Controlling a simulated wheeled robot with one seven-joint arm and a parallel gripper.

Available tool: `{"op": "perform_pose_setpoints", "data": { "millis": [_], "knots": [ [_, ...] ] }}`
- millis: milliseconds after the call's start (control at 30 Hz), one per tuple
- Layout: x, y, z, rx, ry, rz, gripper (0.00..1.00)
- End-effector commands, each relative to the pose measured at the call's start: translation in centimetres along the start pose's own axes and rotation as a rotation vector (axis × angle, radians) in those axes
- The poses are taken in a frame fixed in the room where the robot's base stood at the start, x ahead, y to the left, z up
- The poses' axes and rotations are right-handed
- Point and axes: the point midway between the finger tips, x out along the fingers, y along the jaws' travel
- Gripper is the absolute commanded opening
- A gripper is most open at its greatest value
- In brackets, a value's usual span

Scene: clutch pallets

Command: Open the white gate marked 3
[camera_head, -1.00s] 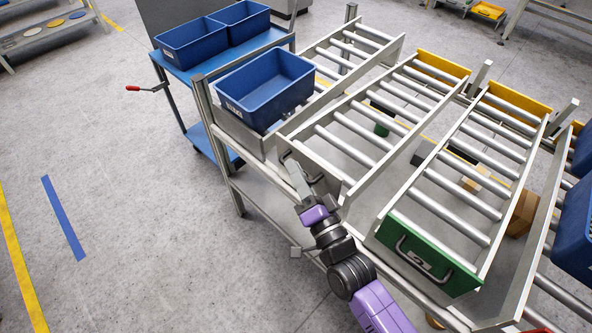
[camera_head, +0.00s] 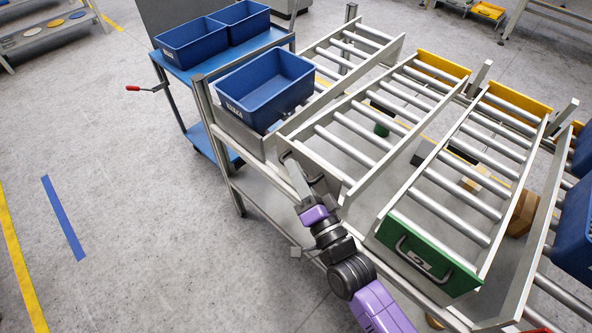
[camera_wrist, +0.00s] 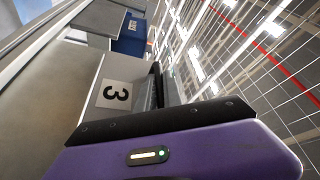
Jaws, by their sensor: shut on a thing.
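The white gate marked 3 (camera_wrist: 97,72) shows in the wrist view as a pale panel, with its number plate turned nearly upside down. In the head view the gate (camera_head: 322,168) stands at the near end of the second roller lane from the left, partly behind my arm. My gripper (camera_head: 291,163) is at this gate's front. In the wrist view my gripper (camera_wrist: 156,88) is right beside the number plate, shut on the gate's handle. The handle is mostly hidden by the jaws. The gate appears to stand upright across the lane's end.
A blue bin (camera_head: 262,88) sits at the near end of the left lane. A green gate (camera_head: 427,254) with a handle closes the lane to the right. A blue cart (camera_head: 197,71) with two blue bins stands at back left.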

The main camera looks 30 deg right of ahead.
Motion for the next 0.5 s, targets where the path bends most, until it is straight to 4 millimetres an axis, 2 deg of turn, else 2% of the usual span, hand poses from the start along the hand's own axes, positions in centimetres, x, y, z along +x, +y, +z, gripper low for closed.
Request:
{"op": "perform_pose_setpoints", "data": {
  "millis": [267, 500],
  "knots": [
    [-0.4, 0.3, 0.7, -0.049, 0.000, -0.019, 0.00],
    [-1.1, 0.6, 2.4, -0.194, -0.002, -0.080, 0.00]
  ]
}}
